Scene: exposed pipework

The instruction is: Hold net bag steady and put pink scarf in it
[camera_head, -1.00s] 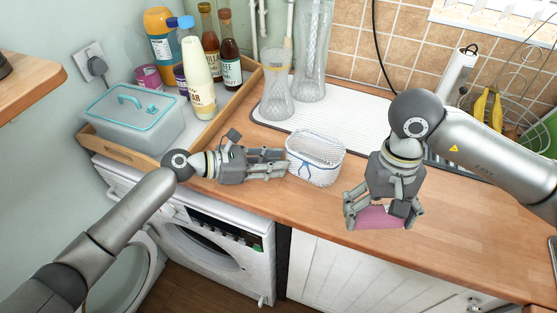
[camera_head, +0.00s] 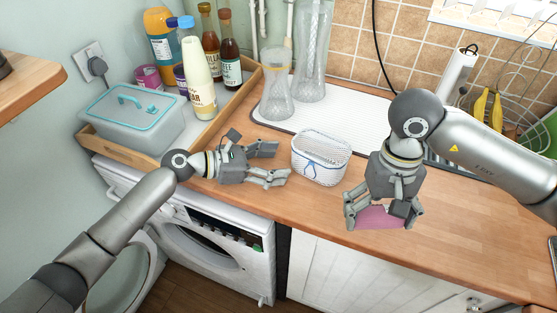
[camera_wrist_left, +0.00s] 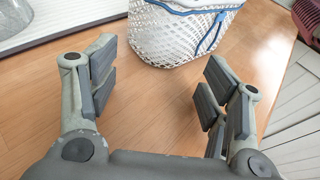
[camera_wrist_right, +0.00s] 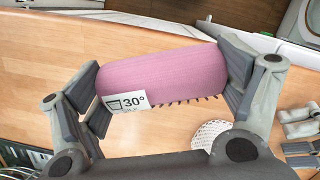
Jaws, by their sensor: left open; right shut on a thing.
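The white net bag (camera_head: 321,158) with a blue drawstring stands upright on the wooden counter. It also shows at the top of the left wrist view (camera_wrist_left: 180,32). My left gripper (camera_head: 279,163) is open and empty, just left of the bag and apart from it. My right gripper (camera_head: 381,218) is shut on the rolled pink scarf (camera_wrist_right: 165,78), which has a white label reading 30°. It holds the scarf to the right of the bag, near the counter's front edge.
A wooden tray (camera_head: 228,118) with bottles and a lidded box (camera_head: 130,122) stands at the back left. Glass vases (camera_head: 277,88) stand on a white drying mat (camera_head: 350,120) behind the bag. The counter right of my right gripper is clear.

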